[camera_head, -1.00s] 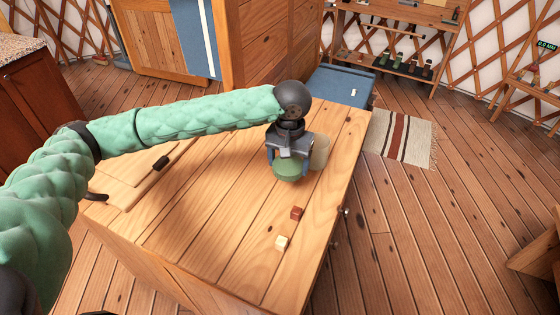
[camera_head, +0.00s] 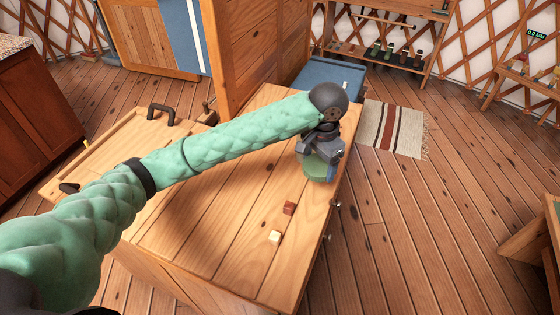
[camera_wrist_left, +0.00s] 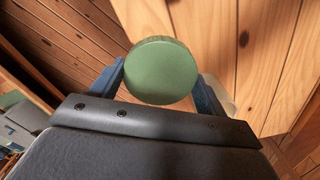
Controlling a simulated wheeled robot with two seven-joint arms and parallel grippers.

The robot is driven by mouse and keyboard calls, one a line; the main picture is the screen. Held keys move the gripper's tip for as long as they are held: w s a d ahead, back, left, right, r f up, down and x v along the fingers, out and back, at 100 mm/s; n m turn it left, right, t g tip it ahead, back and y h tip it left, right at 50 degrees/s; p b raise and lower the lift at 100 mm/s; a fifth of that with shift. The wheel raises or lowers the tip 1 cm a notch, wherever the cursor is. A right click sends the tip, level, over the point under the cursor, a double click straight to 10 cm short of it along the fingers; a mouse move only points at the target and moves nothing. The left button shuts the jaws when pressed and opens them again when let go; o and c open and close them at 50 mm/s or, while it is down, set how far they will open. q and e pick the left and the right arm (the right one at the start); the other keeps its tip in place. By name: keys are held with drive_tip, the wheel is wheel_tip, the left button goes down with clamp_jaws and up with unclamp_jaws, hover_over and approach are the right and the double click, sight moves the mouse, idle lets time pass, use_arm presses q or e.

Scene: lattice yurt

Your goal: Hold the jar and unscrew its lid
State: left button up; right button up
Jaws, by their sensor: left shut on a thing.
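My left gripper (camera_head: 318,158) is near the right edge of the wooden table (camera_head: 225,210), its fingers pointing down. It is shut on a round green lid (camera_head: 315,168). In the left wrist view the green lid (camera_wrist_left: 162,70) is a flat disc between the two blue fingers of the left gripper (camera_wrist_left: 165,82). A pale, see-through thing (camera_wrist_left: 225,93), likely the jar, shows in part behind the right-hand finger there. In the head view the jar is hidden behind the gripper and lid, so I cannot tell whether the lid touches it. My right gripper is out of view.
A brown cube (camera_head: 289,208) and a cream cube (camera_head: 275,237) lie on the table in front of the gripper. A wooden tray (camera_head: 110,150) with dark handles is at the left. A blue chest (camera_head: 335,78) stands behind; a striped rug (camera_head: 390,130) lies right.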

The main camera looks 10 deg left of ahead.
use_arm(q)
drive_tip(key=p, duration=0.4)
hover_over(290, 172)
wheel_tip(290, 172, down, 6)
drive_tip(key=shift+f, duration=0.25)
drive_tip(key=shift+f+p, duration=0.65)
drive_tip(key=shift+f, duration=1.5)
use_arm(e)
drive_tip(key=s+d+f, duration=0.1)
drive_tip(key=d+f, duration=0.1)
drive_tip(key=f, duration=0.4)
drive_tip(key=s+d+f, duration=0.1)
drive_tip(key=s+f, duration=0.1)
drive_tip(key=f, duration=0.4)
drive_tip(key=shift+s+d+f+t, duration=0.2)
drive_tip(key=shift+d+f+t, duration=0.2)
use_arm(q)
drive_tip(key=o, duration=0.8)
drive_tip(key=shift+f, duration=0.1)
drive_tip(key=o, duration=0.3)
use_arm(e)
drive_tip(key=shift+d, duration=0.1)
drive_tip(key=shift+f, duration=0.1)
